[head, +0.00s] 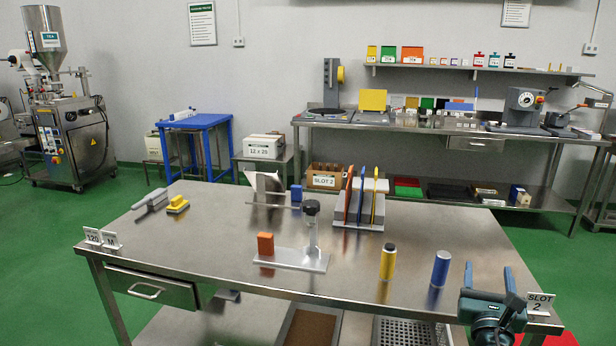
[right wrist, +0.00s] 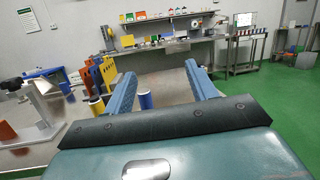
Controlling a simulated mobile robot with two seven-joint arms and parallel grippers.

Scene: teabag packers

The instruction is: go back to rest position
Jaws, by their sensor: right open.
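My right gripper (head: 488,274) is at the lower right of the head view, by the table's front right corner. Its two blue fingers are spread apart with nothing between them; the right wrist view also shows this open gripper (right wrist: 160,82). A blue cylinder (head: 440,268) stands upright on the steel table (head: 350,265), left of the gripper and apart from it. In the right wrist view the blue cylinder (right wrist: 146,99) shows beyond the left finger. A yellow cylinder (head: 388,261) stands further left. My left gripper is not in view.
A grey stand (head: 300,258) with an orange block (head: 265,244) is mid-table. A rack with upright coloured boards (head: 363,202) stands behind. The table's right back area is clear.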

